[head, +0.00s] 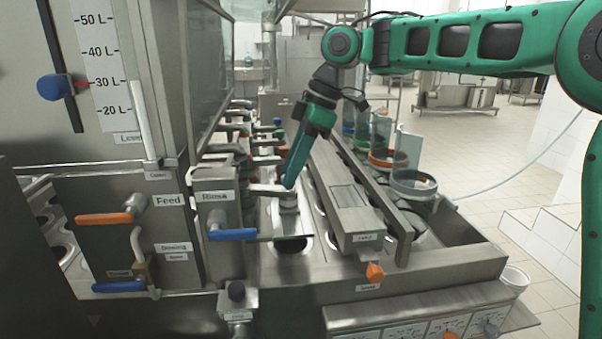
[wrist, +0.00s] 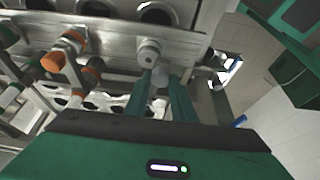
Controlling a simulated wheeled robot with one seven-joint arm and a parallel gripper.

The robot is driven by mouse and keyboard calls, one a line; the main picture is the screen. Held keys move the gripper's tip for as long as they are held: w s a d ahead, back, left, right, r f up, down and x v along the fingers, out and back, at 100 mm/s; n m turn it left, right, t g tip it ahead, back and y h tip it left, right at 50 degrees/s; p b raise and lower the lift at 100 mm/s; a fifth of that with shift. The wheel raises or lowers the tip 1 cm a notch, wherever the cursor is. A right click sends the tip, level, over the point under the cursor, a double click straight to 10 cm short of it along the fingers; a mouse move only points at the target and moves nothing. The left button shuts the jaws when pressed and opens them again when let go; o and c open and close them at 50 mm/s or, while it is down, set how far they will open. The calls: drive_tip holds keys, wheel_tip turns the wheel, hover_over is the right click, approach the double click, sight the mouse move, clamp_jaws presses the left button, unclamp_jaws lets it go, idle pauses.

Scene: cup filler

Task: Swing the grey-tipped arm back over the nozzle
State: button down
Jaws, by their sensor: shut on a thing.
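My gripper (head: 288,184) reaches down from the upper right in the head view, its green fingers shut on the end of the grey-tipped arm (head: 265,189). That arm is a flat metal lever running left from the fingertips towards the Rinse block. A round metal fitting, which may be the nozzle (head: 288,203), stands just below the fingertips; the fingers partly hide the overlap. In the wrist view the fingers (wrist: 161,92) close around a grey cylindrical tip (wrist: 160,77). A round metal knob-like part (wrist: 149,52) sits just beyond it.
A blue-handled Rinse valve (head: 232,235) and orange-handled Feed valve (head: 105,218) stand to the left. Several other coloured handles line up behind the arm. A long steel rail (head: 345,200) with clear cups beyond it lies to the right. A round dark hole (head: 291,244) opens in front.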

drive_tip(key=shift+w+n+g, duration=0.3)
drive_tip(key=shift+w+n, duration=0.7)
drive_tip(key=shift+w, duration=0.15)
drive_tip(key=shift+w+a+r+n, duration=0.1)
drive_tip(key=shift+w+n, duration=0.1)
drive_tip(key=shift+n, duration=0.2)
drive_tip(key=c, duration=1.5)
unclamp_jaws()
drive_tip(key=shift+w, duration=0.1)
drive_tip(key=shift+v, duration=5.35)
drive_tip(key=shift+w+a, duration=0.1)
drive_tip(key=shift+a, duration=0.05)
